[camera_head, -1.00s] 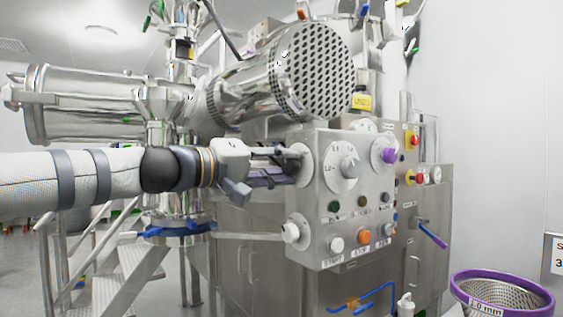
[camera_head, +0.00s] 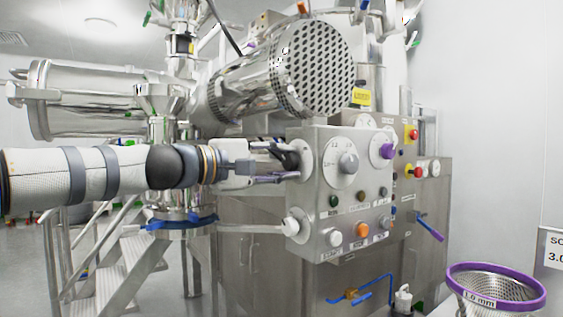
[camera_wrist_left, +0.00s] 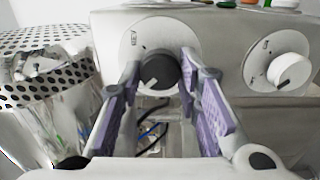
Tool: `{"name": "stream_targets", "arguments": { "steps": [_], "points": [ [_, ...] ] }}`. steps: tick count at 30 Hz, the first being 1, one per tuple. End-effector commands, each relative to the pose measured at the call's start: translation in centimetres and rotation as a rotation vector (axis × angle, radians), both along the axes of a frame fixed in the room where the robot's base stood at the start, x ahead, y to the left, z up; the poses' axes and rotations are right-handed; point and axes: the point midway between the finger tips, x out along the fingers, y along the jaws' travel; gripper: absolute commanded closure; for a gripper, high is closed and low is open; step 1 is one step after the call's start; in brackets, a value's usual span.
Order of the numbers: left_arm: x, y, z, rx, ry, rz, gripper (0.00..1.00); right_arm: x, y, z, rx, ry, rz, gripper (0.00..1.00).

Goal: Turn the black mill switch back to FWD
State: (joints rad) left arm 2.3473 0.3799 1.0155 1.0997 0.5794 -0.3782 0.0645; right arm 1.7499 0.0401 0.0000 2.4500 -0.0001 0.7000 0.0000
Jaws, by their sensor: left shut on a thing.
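The black mill switch (camera_wrist_left: 158,68) sits on a round white dial plate (camera_wrist_left: 135,42) on the side of the control box. Its pale pointer mark faces lower left in the left wrist view; the dial lettering is too small to read. My left gripper (camera_wrist_left: 159,72) has one finger on each side of the switch and is shut on it. In the head view the left gripper (camera_head: 289,162) reaches the box's left side from the left, and the dark switch (camera_head: 291,160) shows between its fingers. My right gripper is not in view.
A white knob (camera_wrist_left: 290,71) sits beside the switch, on the same side of the box. A perforated drum (camera_head: 318,70) is above. A purple-rimmed sieve (camera_head: 495,275) stands at lower right.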

Motion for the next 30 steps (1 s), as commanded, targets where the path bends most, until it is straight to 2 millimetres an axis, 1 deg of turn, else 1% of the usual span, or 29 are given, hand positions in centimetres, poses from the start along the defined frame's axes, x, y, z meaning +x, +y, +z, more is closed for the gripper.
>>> {"name": "stream_targets", "arguments": {
  "steps": [12,13,14,15,23,25,26,28,30],
  "points": [
    [0.0,-0.1,-0.1,-0.004,0.008,-0.003,0.97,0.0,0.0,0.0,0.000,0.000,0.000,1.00],
    [0.0,-0.1,-0.1,-0.004,0.008,-0.003,0.65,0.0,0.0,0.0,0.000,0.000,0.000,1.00],
    [0.0,-0.1,-0.1,-0.004,0.008,-0.003,0.58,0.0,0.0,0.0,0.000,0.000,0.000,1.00],
    [0.0,-0.1,-0.1,-0.004,0.008,-0.002,0.49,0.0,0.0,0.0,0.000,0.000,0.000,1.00],
    [0.0,0.0,0.0,-0.004,0.006,-0.001,0.49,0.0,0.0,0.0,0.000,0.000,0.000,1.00],
    [-0.2,0.3,0.0,-0.004,0.006,0.000,0.49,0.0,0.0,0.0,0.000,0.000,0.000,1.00],
    [-0.4,0.6,0.0,-0.004,0.006,0.000,0.49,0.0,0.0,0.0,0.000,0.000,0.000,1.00],
    [-1.1,1.8,0.1,-0.004,0.004,0.002,0.49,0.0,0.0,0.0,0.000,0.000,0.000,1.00],
    [-2.3,3.3,0.1,-0.006,0.004,0.001,0.49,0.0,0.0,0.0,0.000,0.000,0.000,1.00]
  ]
}}
